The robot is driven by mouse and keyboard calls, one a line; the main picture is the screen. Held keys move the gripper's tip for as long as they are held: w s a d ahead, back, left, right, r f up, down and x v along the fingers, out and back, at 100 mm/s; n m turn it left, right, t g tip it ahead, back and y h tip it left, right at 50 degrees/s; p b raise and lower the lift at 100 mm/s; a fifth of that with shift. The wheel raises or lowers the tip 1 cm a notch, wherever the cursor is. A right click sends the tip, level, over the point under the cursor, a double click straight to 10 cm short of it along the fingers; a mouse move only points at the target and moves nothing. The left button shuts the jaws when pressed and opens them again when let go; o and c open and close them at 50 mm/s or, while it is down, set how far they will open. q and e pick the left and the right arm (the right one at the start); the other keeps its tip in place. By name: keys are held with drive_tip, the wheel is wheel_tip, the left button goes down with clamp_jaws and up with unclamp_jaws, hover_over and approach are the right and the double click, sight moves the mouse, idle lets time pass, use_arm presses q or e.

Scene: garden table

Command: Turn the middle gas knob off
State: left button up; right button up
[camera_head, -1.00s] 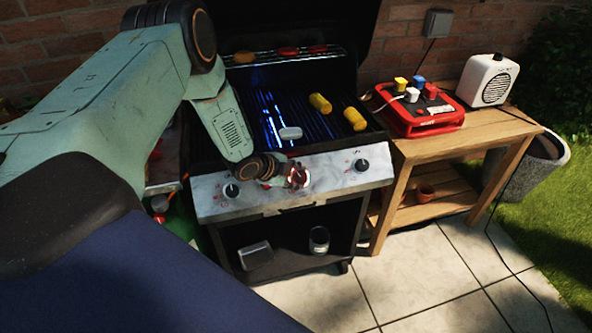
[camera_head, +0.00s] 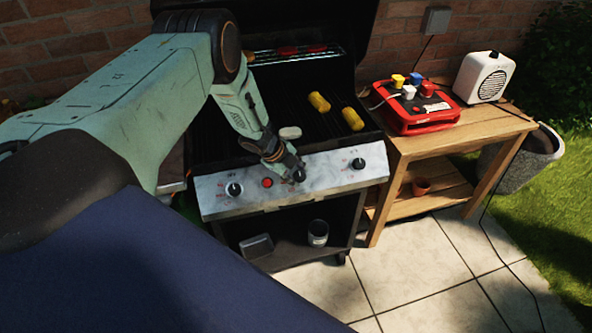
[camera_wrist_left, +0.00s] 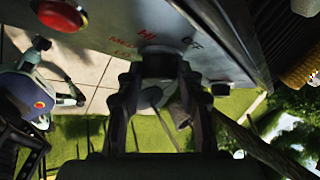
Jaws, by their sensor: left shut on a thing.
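The middle gas knob (camera_head: 300,176) is on the pale marbled front panel (camera_head: 325,170) of the barbecue, mostly hidden by my left gripper (camera_head: 290,172). In the left wrist view the gripper's two fingers (camera_wrist_left: 157,85) are closed around the dark knob (camera_wrist_left: 159,63), with its red HI, MED and LO marks and a dark OFF mark (camera_wrist_left: 192,43) above. The knob's pointer is hard to make out. The left knob (camera_head: 234,190) and right knob (camera_head: 358,164) stand clear. No flames show under the grill. My right gripper is out of view.
A red button (camera_head: 267,182) sits between the left and middle knobs. Yellow corn pieces (camera_head: 352,118) and a pale item (camera_head: 289,132) are on the grill. A wooden side table (camera_head: 455,135) with a red device (camera_head: 410,108) and white speaker (camera_head: 484,77) stands at right.

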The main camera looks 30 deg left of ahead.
use_arm(q)
drive_tip(key=shift+d+f, duration=0.1)
idle(0.5)
drive_tip(key=o, duration=1.2)
drive_tip(key=shift+c, duration=0.2)
drive_tip(key=shift+s+r, duration=0.1)
drive_tip(key=shift+r, duration=0.25)
drive_tip(key=v, duration=1.1)
drive_tip(key=shift+r, duration=0.2)
